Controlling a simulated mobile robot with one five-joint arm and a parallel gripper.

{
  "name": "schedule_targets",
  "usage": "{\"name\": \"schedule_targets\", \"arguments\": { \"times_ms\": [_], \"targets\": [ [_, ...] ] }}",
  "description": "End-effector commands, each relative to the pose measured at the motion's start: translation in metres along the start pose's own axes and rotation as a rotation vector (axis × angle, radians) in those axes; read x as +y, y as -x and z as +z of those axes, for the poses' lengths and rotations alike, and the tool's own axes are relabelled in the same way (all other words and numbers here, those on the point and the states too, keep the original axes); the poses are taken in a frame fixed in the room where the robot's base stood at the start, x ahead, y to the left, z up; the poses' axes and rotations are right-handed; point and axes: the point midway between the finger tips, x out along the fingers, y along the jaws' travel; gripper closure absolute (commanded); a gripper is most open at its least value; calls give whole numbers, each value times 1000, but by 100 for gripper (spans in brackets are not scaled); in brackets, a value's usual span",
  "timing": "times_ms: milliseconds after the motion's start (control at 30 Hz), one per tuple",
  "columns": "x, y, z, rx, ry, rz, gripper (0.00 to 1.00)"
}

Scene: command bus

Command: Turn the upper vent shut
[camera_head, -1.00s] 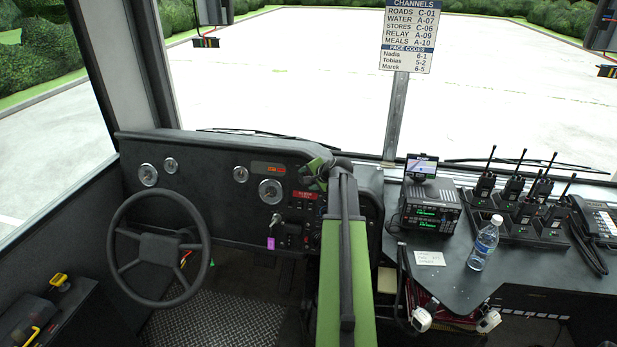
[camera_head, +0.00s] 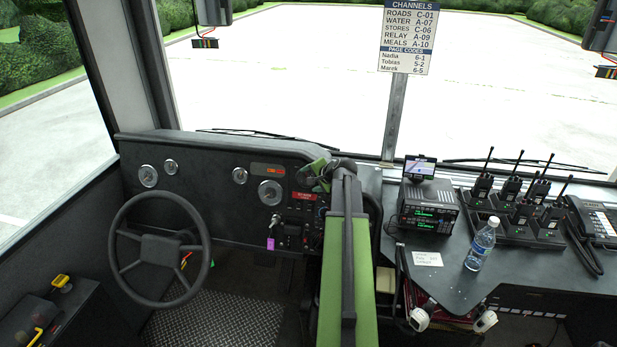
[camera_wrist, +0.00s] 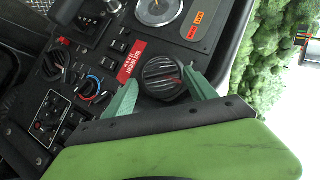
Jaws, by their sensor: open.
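The upper vent (camera_wrist: 162,77) is a round black slatted vent on the dashboard with a small red mark near its rim. A second, similar lower vent (camera_wrist: 57,66) sits farther left in the wrist view. My gripper (camera_wrist: 161,79) is open, with one green finger on each side of the upper vent. Whether the fingertips touch its rim I cannot tell.
A red label (camera_wrist: 131,62), a blue-and-red knob (camera_wrist: 93,86) and a switch panel (camera_wrist: 47,118) surround the vents. In the head view the steering wheel (camera_head: 203,235) is left; a radio (camera_head: 428,208) and a bottle (camera_head: 481,246) stand on the right desk.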

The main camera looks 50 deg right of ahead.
Motion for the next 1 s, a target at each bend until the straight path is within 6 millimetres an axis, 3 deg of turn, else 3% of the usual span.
{"name": "schedule_targets", "arguments": {
  "times_ms": [33, 100, 300, 433, 600, 1000],
  "targets": [
    [-6, 24, 0, 1, -2, 0, 35],
    [-7, 45, 0, 2, 0, 1, 35],
    [-6, 100, 0, 3, -2, 0, 35],
    [-5, 126, 0, 3, -1, 0, 35],
    [-2, 142, 0, 2, 1, 0, 35],
    [-1, 143, 0, 2, 1, 0, 35]
  ]
}}
